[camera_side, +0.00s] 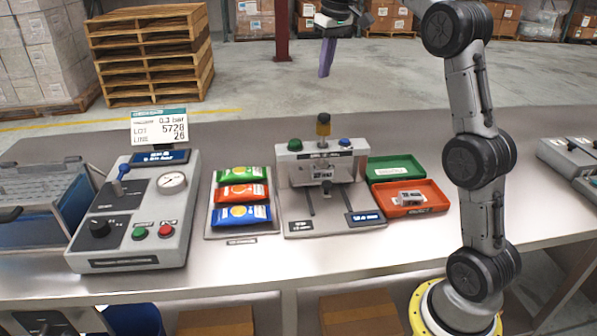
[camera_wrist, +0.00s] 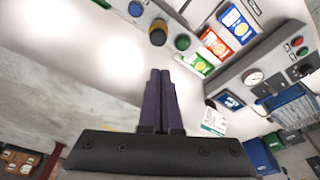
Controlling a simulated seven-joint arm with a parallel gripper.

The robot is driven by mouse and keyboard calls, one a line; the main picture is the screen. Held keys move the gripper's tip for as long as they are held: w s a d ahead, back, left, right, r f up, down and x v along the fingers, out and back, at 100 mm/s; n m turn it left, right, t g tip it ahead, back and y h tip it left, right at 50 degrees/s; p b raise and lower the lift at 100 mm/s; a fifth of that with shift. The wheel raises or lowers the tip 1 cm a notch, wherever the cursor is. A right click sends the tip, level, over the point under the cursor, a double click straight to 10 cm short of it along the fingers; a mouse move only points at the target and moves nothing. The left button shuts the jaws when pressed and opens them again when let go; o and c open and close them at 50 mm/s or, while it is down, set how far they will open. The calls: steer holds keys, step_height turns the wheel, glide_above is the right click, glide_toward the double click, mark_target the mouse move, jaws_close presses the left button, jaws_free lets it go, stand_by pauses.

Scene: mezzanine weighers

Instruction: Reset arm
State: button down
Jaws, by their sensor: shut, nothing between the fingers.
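My gripper (camera_side: 326,58) is raised high beyond the far side of the bench in the side view, well above the machines and touching nothing. Its dark purple fingers are shut together and empty; they also show in the wrist view (camera_wrist: 160,82). My arm rises from the right end of the bench and reaches back over it. The grey bench (camera_side: 350,249) carries a press-like machine (camera_side: 318,165) with a yellow-and-black knob on top. Left of it are three packets, a green (camera_side: 241,174), a red (camera_side: 241,192) and a blue one (camera_side: 241,214).
A control box (camera_side: 137,205) with dial, lever and buttons stands left, below a sign (camera_side: 159,126). A green tray (camera_side: 395,168) and a red tray (camera_side: 410,198) holding a small grey part lie right of the press. Wooden pallets (camera_side: 150,55) stand behind. Space around my gripper is clear.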

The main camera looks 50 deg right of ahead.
steer(key=s+a+r+n+t, duration=0.1)
steer(key=s+a+r, duration=0.2)
steer(key=s+a, duration=0.35)
steer(key=s+a+r+n+t, duration=0.1)
steer(key=s+a+r, duration=0.2)
steer(key=s+a, duration=0.4)
steer(key=s+a+f, duration=0.3)
steer(key=s+f, duration=0.4)
steer(key=f, duration=0.2)
steer(key=s+a+f+t, duration=0.1)
steer(key=s+a+f, duration=0.2)
steer(key=s+f, duration=0.5)
steer(key=shift+a+f+n+y, duration=0.3)
steer(key=shift+a+f+n, duration=0.1)
steer(key=shift+f, duration=0.2)
stand_by(2.3)
